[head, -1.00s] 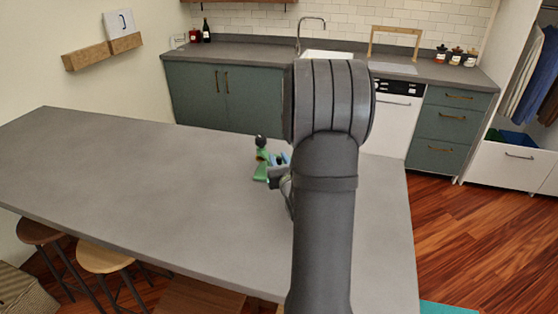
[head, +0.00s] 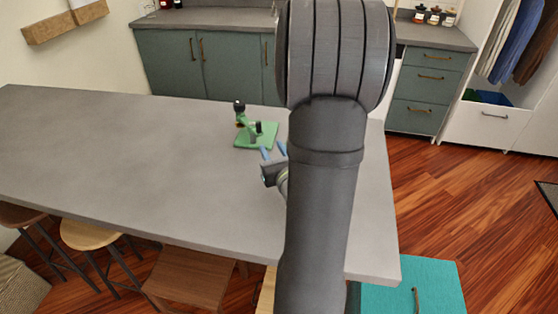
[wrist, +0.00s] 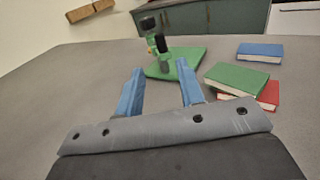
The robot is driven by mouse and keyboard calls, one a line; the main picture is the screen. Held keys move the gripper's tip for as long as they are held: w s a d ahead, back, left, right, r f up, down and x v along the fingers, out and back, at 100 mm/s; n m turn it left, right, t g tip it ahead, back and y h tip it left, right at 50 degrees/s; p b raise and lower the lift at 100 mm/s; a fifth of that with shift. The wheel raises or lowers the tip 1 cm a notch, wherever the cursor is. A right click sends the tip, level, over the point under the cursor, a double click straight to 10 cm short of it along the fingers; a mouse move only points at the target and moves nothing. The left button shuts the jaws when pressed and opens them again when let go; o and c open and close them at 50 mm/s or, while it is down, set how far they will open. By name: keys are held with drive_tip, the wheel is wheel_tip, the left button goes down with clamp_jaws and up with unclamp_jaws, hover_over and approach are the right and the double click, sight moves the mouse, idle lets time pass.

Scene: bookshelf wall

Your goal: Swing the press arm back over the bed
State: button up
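The press is a small green device on the grey table. Its flat green bed (head: 262,136) lies on the tabletop, and the bed also shows in the wrist view (wrist: 190,57). The press arm (head: 241,115) has a dark knob at its end and stands up at the bed's left side; in the wrist view the arm (wrist: 153,36) rises at the bed's left back. My gripper (head: 273,152) is in front of the press, apart from it. In the wrist view its two blue fingers (wrist: 160,88) are spread wide with nothing between them. My arm hides part of the table.
In the wrist view a green book (wrist: 236,77), a red book (wrist: 269,94) and a blue book (wrist: 260,52) lie right of the press. The table (head: 130,150) is bare to the left. Stools (head: 88,236) stand along its front edge.

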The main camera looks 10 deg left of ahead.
drive_tip(key=shift+v, duration=2.3)
